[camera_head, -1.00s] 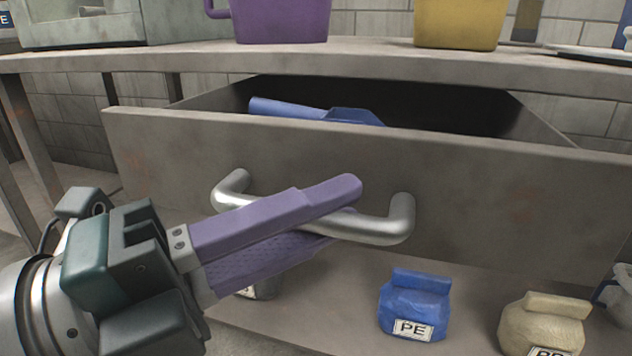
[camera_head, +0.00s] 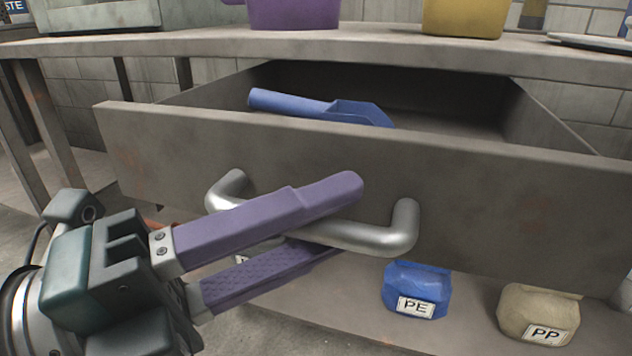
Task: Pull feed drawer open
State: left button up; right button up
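The feed drawer (camera_head: 500,205) is a grey metal drawer under the bench top, standing well open. A blue scoop (camera_head: 320,108) lies inside it. Its silver bar handle (camera_head: 375,238) is on the front panel. My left gripper (camera_head: 338,222) has two purple fingers spread apart around the handle bar, one finger in front and above, the other below. A gap shows between the fingers, so it is open; whether a finger still touches the bar I cannot tell. The fingers hide the middle of the handle. My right gripper is not in view.
A purple container (camera_head: 293,12) and a yellow container (camera_head: 462,17) stand on the bench top (camera_head: 380,52). Below the drawer, a blue PE bag (camera_head: 418,285) and a beige PP bag (camera_head: 538,312) sit on the lower shelf. A bench leg (camera_head: 40,130) stands at left.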

pick_arm(q)
jog(key=shift+o, duration=0.9)
jog(key=v, duration=1)
jog(key=shift+p, duration=0.35)
